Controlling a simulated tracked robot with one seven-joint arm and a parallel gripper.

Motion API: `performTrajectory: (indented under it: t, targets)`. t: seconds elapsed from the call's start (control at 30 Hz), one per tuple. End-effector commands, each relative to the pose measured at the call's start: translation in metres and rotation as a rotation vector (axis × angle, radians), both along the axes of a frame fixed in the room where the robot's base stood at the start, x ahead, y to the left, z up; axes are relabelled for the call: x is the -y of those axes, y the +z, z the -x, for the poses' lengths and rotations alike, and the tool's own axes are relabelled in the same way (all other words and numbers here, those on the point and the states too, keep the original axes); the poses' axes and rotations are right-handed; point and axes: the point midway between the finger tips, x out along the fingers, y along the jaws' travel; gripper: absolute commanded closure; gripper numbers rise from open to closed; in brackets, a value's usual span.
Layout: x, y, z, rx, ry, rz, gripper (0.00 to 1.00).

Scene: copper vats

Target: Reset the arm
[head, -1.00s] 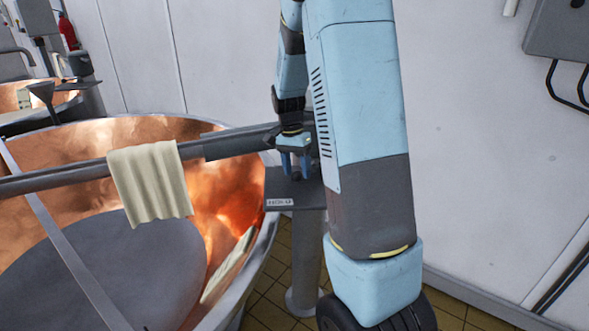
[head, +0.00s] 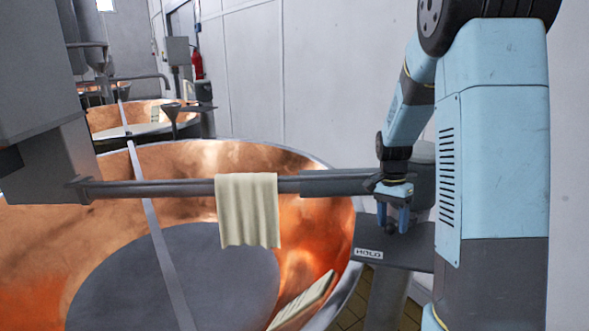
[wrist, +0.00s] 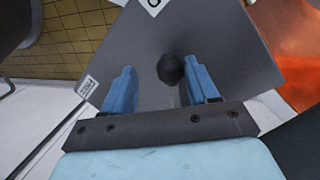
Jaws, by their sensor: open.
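My gripper (head: 396,226) is open, its blue fingers pointing down over a dark grey panel (head: 425,260) beside the copper vat (head: 90,245). In the wrist view the fingers (wrist: 160,85) stand on either side of a round black knob (wrist: 171,69) on the panel. I cannot tell whether they touch it. The panel's front label (head: 369,253) reads HOLD.
A grey horizontal bar (head: 150,190) crosses above the vat, with a cream cloth (head: 247,205) draped over it. A pale board (head: 305,303) leans inside the vat. A white wall (head: 300,80) stands behind. Another copper vat (head: 110,118) is farther back.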

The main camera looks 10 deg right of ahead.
Motion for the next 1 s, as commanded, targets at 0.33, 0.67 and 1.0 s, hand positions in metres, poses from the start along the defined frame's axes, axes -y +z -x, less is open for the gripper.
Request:
performTrajectory:
  t: [0.33,0.67,1.0]
  targets:
    - [-0.031,0.119,0.019,0.269,0.222,-0.044,0.41]
    - [-0.056,0.159,0.078,0.383,0.456,-0.058,0.41]
    - [-0.081,0.184,0.145,0.502,0.715,-0.025,0.41]
